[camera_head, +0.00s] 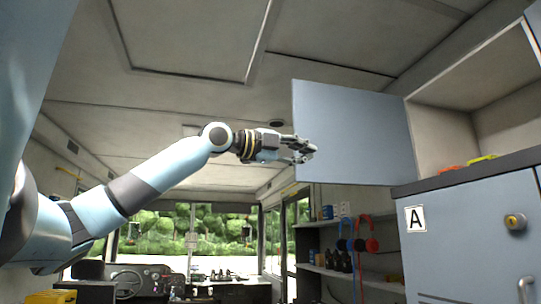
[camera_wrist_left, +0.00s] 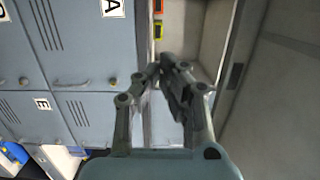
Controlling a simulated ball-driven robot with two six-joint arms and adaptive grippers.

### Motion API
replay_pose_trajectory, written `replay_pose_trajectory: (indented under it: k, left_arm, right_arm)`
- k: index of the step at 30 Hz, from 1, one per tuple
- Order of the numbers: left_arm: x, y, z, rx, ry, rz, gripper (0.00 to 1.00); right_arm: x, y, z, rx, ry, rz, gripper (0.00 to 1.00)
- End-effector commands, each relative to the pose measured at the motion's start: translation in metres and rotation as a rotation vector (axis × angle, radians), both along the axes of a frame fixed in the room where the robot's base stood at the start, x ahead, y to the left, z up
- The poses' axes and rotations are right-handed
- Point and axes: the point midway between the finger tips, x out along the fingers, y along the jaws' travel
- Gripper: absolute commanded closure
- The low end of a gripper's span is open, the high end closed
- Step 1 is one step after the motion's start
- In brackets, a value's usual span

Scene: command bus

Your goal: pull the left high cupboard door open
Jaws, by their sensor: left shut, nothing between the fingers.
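The high cupboard door (camera_head: 352,135) is a flat blue-grey panel at upper right in the head view. It stands swung out from the cupboard (camera_head: 480,95), whose pale inside shows. My left gripper (camera_head: 312,151) is at the door's outer left part, overlapping it in the head view. Whether it touches the door I cannot tell. Its fingers come together in the left wrist view (camera_wrist_left: 172,68) and are shut with nothing between them. The open cupboard inside (camera_wrist_left: 205,35) shows beyond the fingers there. My right gripper is out of view.
Below the cupboard is a blue locker marked A (camera_head: 455,235), with a lock and handle. Small red and yellow items (camera_head: 481,158) lie on the cupboard floor. Headphones (camera_head: 371,243) hang by a shelf below the door. The ceiling (camera_head: 190,100) is close above my arm.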

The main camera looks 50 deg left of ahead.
Motion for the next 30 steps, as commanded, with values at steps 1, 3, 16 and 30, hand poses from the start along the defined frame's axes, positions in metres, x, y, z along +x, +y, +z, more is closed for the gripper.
replay_pose_trajectory:
  k: [1, 3, 16, 30]
  left_arm:
    - [-0.005, 0.007, -0.010, 0.003, 0.003, 0.006, 1.00]
    - [-0.012, 0.013, -0.011, -0.002, 0.002, 0.005, 1.00]
    - [-0.056, 0.053, -0.006, -0.004, 0.001, 0.003, 1.00]
    - [-0.058, 0.058, -0.012, -0.004, 0.018, -0.001, 1.00]
  right_arm:
    - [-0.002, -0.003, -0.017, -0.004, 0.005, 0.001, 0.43]
    - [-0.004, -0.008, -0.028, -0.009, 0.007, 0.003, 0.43]
    - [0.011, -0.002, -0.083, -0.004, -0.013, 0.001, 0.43]
    - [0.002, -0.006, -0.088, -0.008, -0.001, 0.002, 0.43]
